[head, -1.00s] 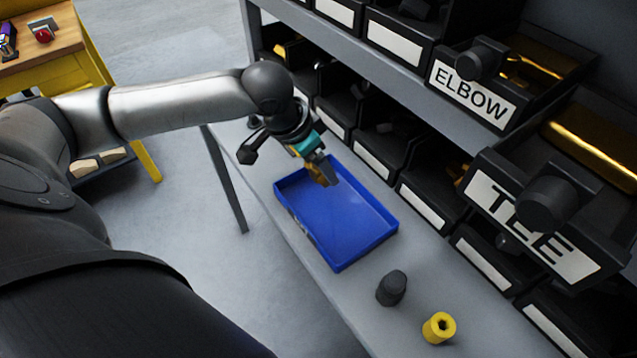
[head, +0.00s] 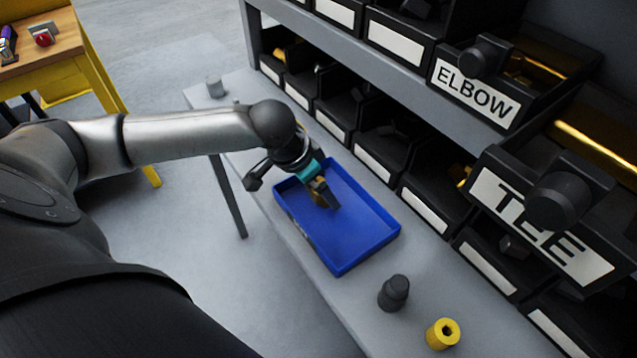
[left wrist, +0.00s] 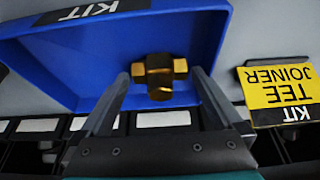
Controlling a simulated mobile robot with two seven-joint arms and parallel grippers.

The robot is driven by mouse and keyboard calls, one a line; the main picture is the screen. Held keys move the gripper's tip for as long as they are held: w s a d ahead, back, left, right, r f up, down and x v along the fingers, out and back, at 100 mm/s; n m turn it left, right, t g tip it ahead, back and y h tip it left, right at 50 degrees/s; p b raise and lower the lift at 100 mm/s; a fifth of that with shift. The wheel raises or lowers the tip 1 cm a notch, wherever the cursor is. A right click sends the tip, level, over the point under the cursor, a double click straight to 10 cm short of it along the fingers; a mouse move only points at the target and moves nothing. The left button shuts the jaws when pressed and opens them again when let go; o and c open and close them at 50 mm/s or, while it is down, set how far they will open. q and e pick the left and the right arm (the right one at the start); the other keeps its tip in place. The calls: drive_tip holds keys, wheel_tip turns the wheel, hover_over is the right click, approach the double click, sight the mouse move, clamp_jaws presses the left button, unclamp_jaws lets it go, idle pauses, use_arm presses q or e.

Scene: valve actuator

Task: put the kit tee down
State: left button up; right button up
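The kit tee is a small brass tee fitting (left wrist: 160,76), seen between my left fingertips in the left wrist view. The tee (head: 318,196) is mostly hidden there by the fingers. It is low over the tray floor; I cannot tell whether it touches. The tray carries a KIT label in the left wrist view (left wrist: 90,11). My right gripper is not in view.
A dark grey cylindrical part (head: 393,293) and a yellow ring-shaped part (head: 442,334) stand on the bench in front of the tray. Bins labelled ELBOW (head: 474,93) and TEE (head: 540,225) are at the right. A yellow KIT TEE JOINER card (left wrist: 280,93) lies beside the tray.

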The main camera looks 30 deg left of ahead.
use_arm(q)
drive_tip(key=shift+r, duration=0.2)
drive_tip(key=p+v, duration=0.3)
drive_tip(key=v, duration=0.9)
idle(1.1)
